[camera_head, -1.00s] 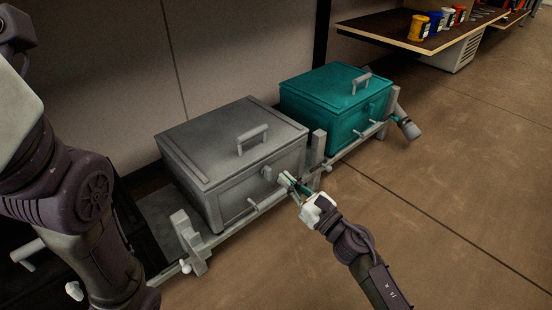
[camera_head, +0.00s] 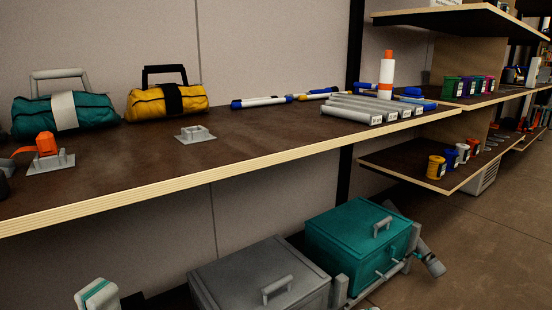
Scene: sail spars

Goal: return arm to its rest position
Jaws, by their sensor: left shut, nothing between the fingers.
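My left gripper (camera_head: 98,294) pokes up at the bottom left edge, white with teal pads. Its fingers are shut with nothing between them, and the arm behind it is out of frame. It shows below the long shelf, left of the grey lidded box (camera_head: 240,270), apart from it in the picture. My right gripper is not in view.
A long brown shelf (camera_head: 250,140) crosses the view, holding a teal bag (camera_head: 90,112), a yellow bag (camera_head: 190,98), grey tubes (camera_head: 350,110) and an orange-capped white bottle (camera_head: 386,75). A teal box (camera_head: 350,235) stands below. Open floor lies at right.

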